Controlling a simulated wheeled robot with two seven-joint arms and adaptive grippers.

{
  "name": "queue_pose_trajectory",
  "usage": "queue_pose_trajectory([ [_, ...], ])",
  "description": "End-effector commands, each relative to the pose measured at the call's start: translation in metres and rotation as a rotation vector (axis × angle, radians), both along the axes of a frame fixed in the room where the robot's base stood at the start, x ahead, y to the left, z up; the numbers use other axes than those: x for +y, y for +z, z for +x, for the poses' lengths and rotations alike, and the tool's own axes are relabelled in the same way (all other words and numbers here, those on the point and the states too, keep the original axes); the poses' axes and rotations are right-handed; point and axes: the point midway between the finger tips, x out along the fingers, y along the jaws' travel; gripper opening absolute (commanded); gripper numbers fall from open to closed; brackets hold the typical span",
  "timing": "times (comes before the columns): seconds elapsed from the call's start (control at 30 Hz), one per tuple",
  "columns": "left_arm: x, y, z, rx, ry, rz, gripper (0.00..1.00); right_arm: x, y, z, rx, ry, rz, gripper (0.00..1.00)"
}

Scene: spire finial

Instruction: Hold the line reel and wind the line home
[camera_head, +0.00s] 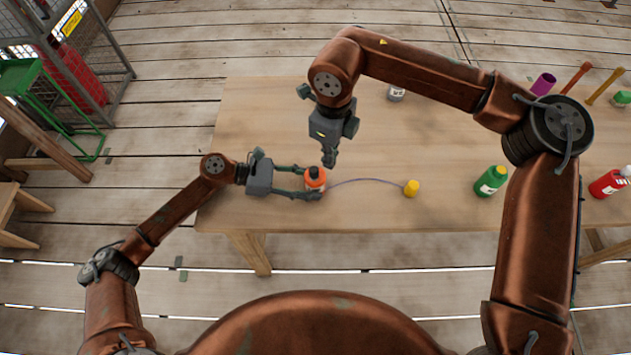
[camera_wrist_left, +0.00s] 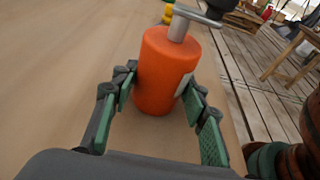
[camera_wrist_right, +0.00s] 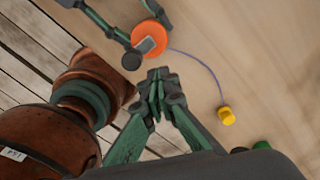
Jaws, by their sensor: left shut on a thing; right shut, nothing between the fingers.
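The orange line reel (camera_head: 315,180) stands upright on the table; it also shows in the left wrist view (camera_wrist_left: 160,75) with a grey crank and dark knob (camera_wrist_left: 196,16) on top. My left gripper (camera_head: 312,183) is shut around the reel's sides. My right gripper (camera_head: 329,163) is shut and empty, pointing down above and just beyond the reel; in the right wrist view its fingertips (camera_wrist_right: 158,76) are together, apart from the reel (camera_wrist_right: 149,40). A thin purplish line (camera_head: 365,180) runs from the reel across the table to a yellow end piece (camera_head: 411,188).
A green bottle (camera_head: 490,181) stands right of the yellow piece, and a red bottle (camera_head: 609,183) is farther right. A small grey-white container (camera_head: 396,93) stands at the back.

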Motion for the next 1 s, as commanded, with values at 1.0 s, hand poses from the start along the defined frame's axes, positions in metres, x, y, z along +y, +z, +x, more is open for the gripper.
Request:
queue_pose_trajectory([
  [1.0,0.0,0.0,0.0,0.0,0.0,0.001,0.27,0.0,-0.026,0.0,0.001,0.001,0.001,0.0],
])
